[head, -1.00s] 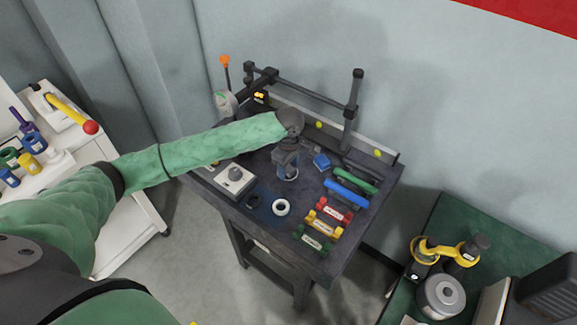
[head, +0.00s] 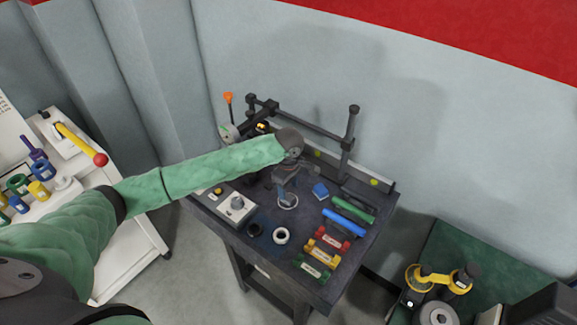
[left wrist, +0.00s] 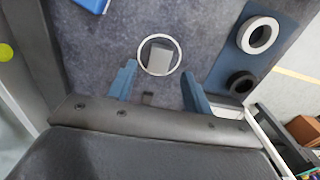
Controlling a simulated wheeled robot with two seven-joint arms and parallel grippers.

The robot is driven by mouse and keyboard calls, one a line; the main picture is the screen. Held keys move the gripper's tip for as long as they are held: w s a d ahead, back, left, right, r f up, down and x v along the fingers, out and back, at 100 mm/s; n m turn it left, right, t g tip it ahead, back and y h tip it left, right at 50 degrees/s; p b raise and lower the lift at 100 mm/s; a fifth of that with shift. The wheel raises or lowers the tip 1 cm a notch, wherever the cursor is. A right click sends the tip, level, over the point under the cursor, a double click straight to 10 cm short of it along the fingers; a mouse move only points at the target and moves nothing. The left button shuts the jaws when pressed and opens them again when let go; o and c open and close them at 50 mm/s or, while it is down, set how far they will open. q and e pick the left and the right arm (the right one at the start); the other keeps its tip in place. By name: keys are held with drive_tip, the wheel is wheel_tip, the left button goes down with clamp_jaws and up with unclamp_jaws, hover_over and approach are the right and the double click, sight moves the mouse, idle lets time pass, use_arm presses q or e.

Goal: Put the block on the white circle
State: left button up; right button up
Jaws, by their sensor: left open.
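The white circle (left wrist: 142,61) is a thin ring outline on the dark table, seen between my finger tips in the left wrist view. The grey block (left wrist: 160,54) lies inside it, apparently within the outline. In the head view the circle (head: 288,207) shows just below my left gripper (head: 283,189); the block is too small to make out clearly there. My left gripper (left wrist: 159,74) is open, its two blue-grey fingers apart and clear of the block. My right gripper is not in view.
On the table, a white ring (head: 281,243) and a dark ring (head: 255,236) lie in front. A grey box with a knob (head: 236,211) is at left, a blue block (head: 320,190) behind right. Coloured handles (head: 344,222) line the right side. A post frame (head: 350,140) stands behind.

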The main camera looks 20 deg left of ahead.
sight(289, 198)
use_arm(q)
wheel_tip(289, 198, up, 7)
drive_tip(key=p, duration=0.3)
drive_tip(key=shift+r+p, duration=0.2)
drive_tip(key=shift+p, duration=0.1)
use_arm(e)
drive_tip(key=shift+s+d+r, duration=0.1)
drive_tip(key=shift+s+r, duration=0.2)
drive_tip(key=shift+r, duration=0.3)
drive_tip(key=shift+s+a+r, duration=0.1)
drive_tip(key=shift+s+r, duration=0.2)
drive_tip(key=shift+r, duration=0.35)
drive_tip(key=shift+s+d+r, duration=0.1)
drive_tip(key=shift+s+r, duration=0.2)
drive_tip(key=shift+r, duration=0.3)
